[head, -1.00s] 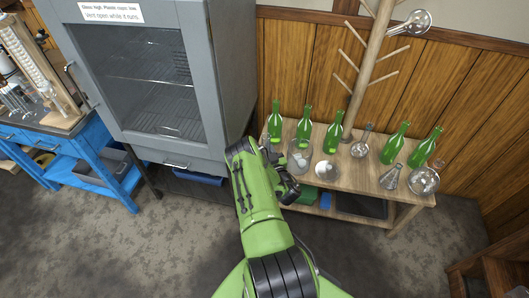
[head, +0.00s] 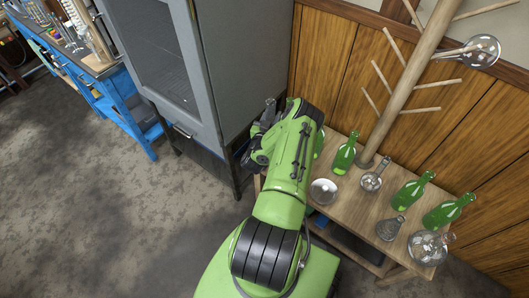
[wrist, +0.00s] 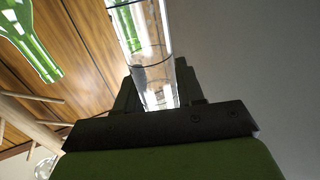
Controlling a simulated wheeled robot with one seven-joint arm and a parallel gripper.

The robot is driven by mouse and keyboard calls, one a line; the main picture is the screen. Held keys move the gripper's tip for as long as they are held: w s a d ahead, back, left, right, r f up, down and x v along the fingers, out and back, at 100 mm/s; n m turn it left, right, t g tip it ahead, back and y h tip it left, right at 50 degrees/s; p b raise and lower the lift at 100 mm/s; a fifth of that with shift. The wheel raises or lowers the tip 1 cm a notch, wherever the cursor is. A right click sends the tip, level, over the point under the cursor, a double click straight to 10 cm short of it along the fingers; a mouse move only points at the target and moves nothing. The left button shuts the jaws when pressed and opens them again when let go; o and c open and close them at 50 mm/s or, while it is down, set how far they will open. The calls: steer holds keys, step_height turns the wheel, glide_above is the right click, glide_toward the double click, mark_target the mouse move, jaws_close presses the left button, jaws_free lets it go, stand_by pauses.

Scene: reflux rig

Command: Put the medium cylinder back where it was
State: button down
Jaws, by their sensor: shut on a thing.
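My gripper (head: 260,138) is in the head view, in front of the grey cabinet's right side and above the left end of the wooden table. In the wrist view my gripper (wrist: 155,92) is shut on a clear glass cylinder (wrist: 147,45), which has dark ring lines and extends up out of the picture. Its size against other cylinders cannot be told here. In the head view the held cylinder is too small and dark to make out clearly. A blue bench (head: 125,88) with small glassware on top stands at the far left.
The wooden table (head: 345,208) holds green bottles (head: 412,190), a white-filled dish (head: 323,191) and round flasks (head: 428,247). A wooden drying tree (head: 402,85) rises behind it. The grey cabinet (head: 215,60) stands close to my arm. The floor (head: 90,200) at left is clear.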

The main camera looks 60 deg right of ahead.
steer(key=shift+f, duration=0.2)
step_height(320, 180, down, 10)
steer(key=b, duration=0.5)
steer(key=shift+w+r, duration=0.1)
steer(key=shift+r, duration=0.25)
steer(key=c, duration=0.7)
jaws_free()
